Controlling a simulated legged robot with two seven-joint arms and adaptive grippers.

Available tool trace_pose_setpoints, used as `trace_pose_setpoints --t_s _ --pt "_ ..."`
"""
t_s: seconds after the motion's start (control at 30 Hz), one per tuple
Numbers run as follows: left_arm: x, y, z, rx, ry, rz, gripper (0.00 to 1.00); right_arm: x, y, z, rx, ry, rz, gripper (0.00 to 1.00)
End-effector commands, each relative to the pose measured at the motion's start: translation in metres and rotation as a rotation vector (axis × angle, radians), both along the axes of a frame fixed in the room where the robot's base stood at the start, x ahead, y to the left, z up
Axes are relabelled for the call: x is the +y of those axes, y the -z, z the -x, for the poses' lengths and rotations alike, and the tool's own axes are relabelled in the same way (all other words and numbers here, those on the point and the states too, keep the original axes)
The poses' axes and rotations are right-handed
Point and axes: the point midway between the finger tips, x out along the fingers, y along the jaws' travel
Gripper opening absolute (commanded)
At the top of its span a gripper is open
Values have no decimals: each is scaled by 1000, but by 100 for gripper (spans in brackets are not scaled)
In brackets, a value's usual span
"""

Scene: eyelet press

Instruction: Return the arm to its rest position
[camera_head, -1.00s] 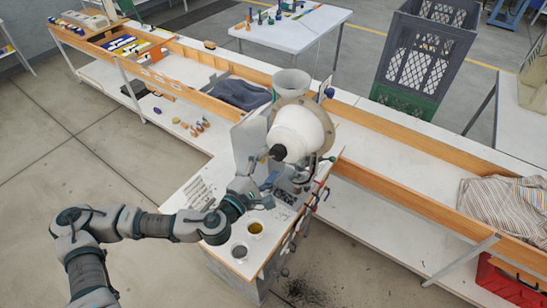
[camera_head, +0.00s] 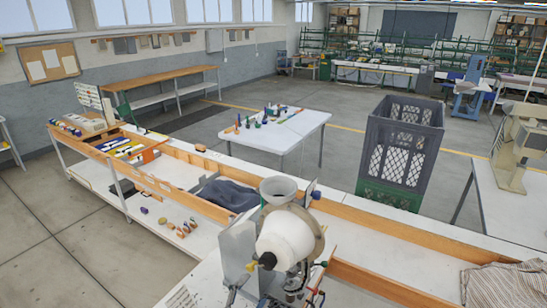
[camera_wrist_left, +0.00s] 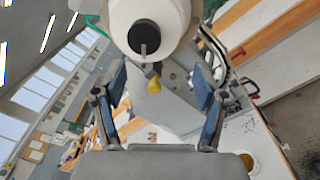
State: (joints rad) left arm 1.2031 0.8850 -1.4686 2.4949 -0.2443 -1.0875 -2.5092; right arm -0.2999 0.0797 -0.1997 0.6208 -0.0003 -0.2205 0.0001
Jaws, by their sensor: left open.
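My left gripper (camera_wrist_left: 160,76) shows in the left wrist view with its two blue-padded fingers wide apart and nothing between them. The eyelet press, with a rounded white housing (camera_wrist_left: 150,22) and a black knob, is just beyond the fingers. A small yellow part (camera_wrist_left: 154,84) shows between the fingers, farther off. In the head view the press (camera_head: 287,238) stands at the bottom middle. My left arm cannot be made out clearly there; the bottom edge cuts off the area in front of the press. My right gripper is in neither view.
A long white bench with wooden edges (camera_head: 370,215) runs behind the press. A dark folded cloth (camera_head: 228,194) lies on it. A grey and green crate (camera_head: 402,150) stands behind the bench, and a striped cloth (camera_head: 505,285) lies at right. Open floor lies at left.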

Motion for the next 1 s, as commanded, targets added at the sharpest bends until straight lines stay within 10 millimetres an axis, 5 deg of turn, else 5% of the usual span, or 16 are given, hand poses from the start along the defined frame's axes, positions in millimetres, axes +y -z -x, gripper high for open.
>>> trace_pose_setpoints --t_s 0.13,0.3,0.5,0.67,0.7,1.0 --pt "-20 33 11 341 -43 478 72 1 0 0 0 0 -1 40" --pt "-17 79 21 772 -230 1162 72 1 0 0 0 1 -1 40" --pt "20 161 42 1121 -673 2008 72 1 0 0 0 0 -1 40" --pt "65 239 83 1098 -1165 2637 72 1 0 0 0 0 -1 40" --pt "76 256 95 -994 1218 -2631 72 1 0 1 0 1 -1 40" --pt "133 340 190 -228 1217 -2108 72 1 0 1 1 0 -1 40"
